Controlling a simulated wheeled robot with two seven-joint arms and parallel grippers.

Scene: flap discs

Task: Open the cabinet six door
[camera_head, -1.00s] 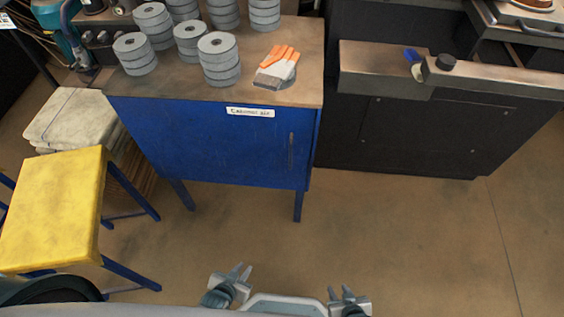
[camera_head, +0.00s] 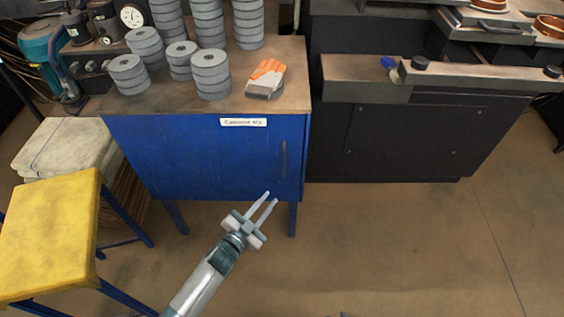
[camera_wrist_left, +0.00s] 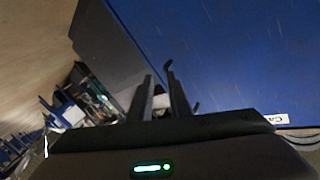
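The blue cabinet (camera_head: 205,160) has a label (camera_head: 243,122) that seems to read "Cabinet six". Its front door looks closed. A dark vertical handle (camera_head: 284,159) is on the door's right side. My left gripper (camera_head: 271,197) is open and empty, in front of the cabinet's lower edge, below and a little left of the handle in the picture. In the left wrist view, its two fingers (camera_wrist_left: 160,80) are apart, and a dark hooked end of the handle (camera_wrist_left: 168,64) shows by the right finger. Only a tiny piece, perhaps of my right gripper, shows at the head view's bottom edge.
Grey flap disc stacks (camera_head: 210,72) and an orange and white glove (camera_head: 266,78) lie on the cabinet top. A yellow stool (camera_head: 50,225) stands at left, before a stack of pale sacks (camera_head: 65,145). A black bench (camera_head: 400,135) stands right. The floor in front is clear.

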